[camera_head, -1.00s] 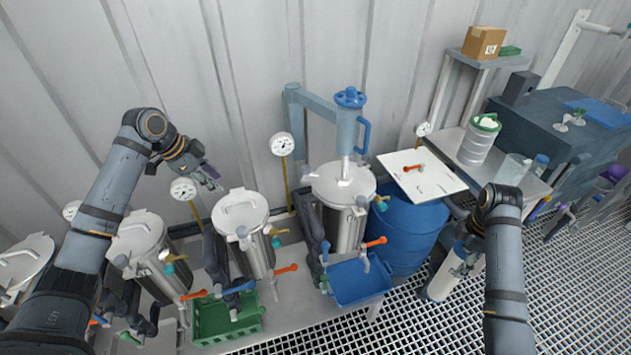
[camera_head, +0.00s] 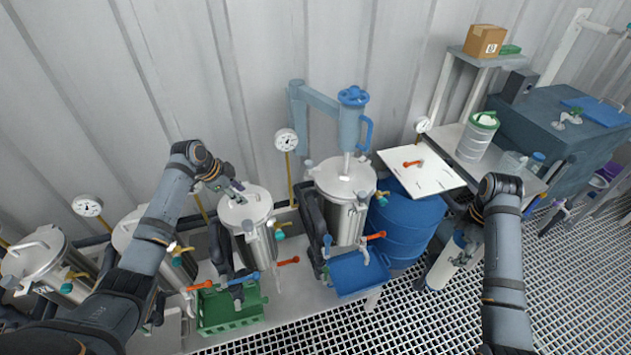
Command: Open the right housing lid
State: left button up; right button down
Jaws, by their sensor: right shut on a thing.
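Several steel housings with round lids stand in a row along the wall. The rightmost housing lid (camera_head: 346,180) is closed, with a blue cylinder (camera_head: 350,128) on a wall bracket above it. The lid to its left (camera_head: 242,209) is also closed and has a bar handle. My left gripper (camera_head: 238,190) is just above that second lid, near its handle; I cannot tell whether the fingers touch it or how far apart they are. My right gripper (camera_head: 462,236) is low at the right, partly hidden by its arm, shut on a white cylinder (camera_head: 444,262).
A blue drum (camera_head: 408,232) carries a white board (camera_head: 432,178) with an orange-handled valve. A green crate (camera_head: 228,308) and a blue bin (camera_head: 358,276) sit before the housings. Gauges, valves and hoses crowd the row. Grating floor (camera_head: 420,325) is open at the front right.

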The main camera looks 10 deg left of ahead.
pick_arm(q)
jog(key=shift+w+d, duration=0.1)
grip_shut()
dwell(0.4)
